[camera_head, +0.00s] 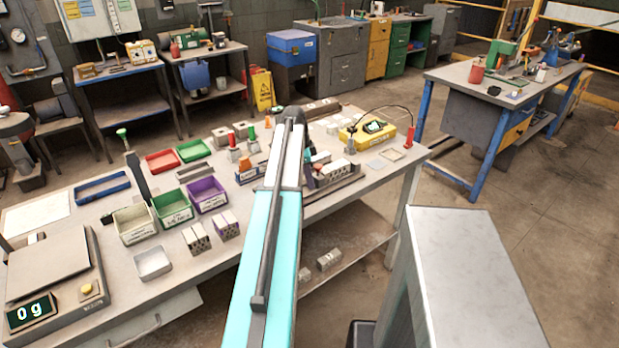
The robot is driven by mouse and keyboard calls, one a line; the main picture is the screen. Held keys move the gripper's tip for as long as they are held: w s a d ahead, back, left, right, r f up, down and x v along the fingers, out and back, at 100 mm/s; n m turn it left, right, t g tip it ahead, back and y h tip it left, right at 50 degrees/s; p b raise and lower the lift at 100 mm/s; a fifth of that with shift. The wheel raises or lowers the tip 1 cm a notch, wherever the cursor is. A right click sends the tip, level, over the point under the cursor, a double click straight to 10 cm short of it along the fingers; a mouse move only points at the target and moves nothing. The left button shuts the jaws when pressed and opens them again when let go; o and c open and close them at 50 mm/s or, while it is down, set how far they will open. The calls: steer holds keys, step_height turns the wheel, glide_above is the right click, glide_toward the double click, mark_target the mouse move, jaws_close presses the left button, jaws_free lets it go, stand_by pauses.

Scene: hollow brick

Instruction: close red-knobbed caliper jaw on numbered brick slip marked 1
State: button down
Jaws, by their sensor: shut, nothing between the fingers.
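My turquoise arm reaches from the bottom edge over the workbench (120,222) to a dark joint near the far side. My gripper cannot be made out; the arm covers part of the bench. Just right of the arm, a dark rack or fixture (338,181) holds small pale and reddish pieces, partly covered. Small items with red tops (233,141) stand left of the arm. I cannot tell which item is the red-knobbed caliper, or whether its jaw is open. No slip marked 1 can be read; the small pieces are too small to tell apart.
A scale (60,268) reading 0 g is at left. A yellow device (370,139) with a cable is at right.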

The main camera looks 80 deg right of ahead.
steer(key=shift+s+d, duration=0.6)
steer(key=shift+s, duration=0.1)
stand_by(0.6)
steer(key=shift+w+a, duration=0.15)
steer(key=shift+w, duration=0.05)
steer(key=shift+w+a, duration=0.55)
steer(key=shift+w, duration=0.05)
stand_by(0.6)
step_height(320, 180, up, 8)
steer(key=p, duration=0.4)
steer(key=shift+p, duration=0.3)
stand_by(0.6)
stand_by(0.4)
